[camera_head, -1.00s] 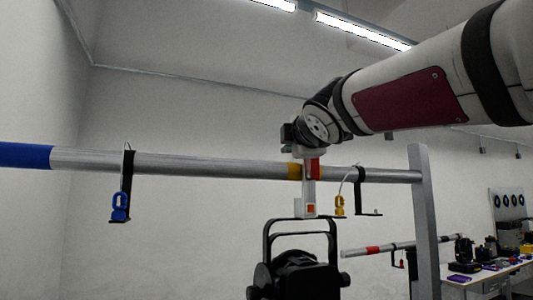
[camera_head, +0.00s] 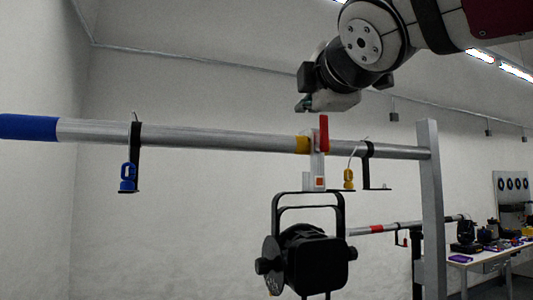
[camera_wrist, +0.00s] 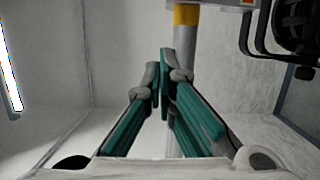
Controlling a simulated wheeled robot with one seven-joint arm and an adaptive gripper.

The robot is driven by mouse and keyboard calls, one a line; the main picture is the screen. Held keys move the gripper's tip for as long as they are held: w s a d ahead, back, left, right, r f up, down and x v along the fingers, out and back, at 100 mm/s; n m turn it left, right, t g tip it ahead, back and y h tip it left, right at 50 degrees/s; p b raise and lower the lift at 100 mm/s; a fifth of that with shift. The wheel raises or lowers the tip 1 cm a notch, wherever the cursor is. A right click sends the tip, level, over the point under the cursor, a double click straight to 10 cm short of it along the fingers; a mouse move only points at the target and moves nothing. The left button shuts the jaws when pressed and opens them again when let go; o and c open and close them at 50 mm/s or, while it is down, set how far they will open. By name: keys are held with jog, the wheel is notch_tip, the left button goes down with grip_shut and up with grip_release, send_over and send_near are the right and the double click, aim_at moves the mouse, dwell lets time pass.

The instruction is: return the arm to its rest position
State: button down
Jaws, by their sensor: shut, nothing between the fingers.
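My gripper (camera_head: 308,104) is raised above the silver bar (camera_head: 220,140) in the head view, apart from it, close over the red lever of the clamp (camera_head: 318,150). In the wrist view my gripper (camera_wrist: 162,62) has its teal-padded fingers together with nothing between them. The bar and its yellow band (camera_wrist: 186,14) lie beyond the fingertips there. The black par can (camera_head: 312,262) hangs below the clamp by its yoke; part of it also shows at the upper right of the wrist view (camera_wrist: 295,30).
A grey post (camera_head: 430,210) stands at the bar's right end. A workbench (camera_head: 485,256) with equipment is at the far right. The space above the bar's left part is free.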

jog(key=s+d+f+m+g+h, duration=0.1)
jog(key=s+d+f+m+g, duration=0.3)
jog(key=f, duration=0.7)
jog(key=s+d+f+m+g, duration=0.2)
jog(key=s+f+m, duration=0.25)
jog(key=f, duration=0.55)
jog(key=s+d+f+m+g+h, duration=0.1)
jog(key=s+d+f+m+g, duration=0.3)
jog(key=f, duration=0.7)
jog(key=s+a+f+m+g, duration=0.1)
jog(key=s+f+m, duration=0.2)
jog(key=f, duration=0.3)
jog(key=s+a+f+m+g+y, duration=0.1)
jog(key=s+f+m, duration=0.2)
jog(key=s+f, duration=0.2)
jog(key=shift+f+g, duration=0.3)
jog(key=shift+f, duration=0.25)
jog(key=shift+a+m, duration=0.1)
jog(key=shift+m, duration=0.15)
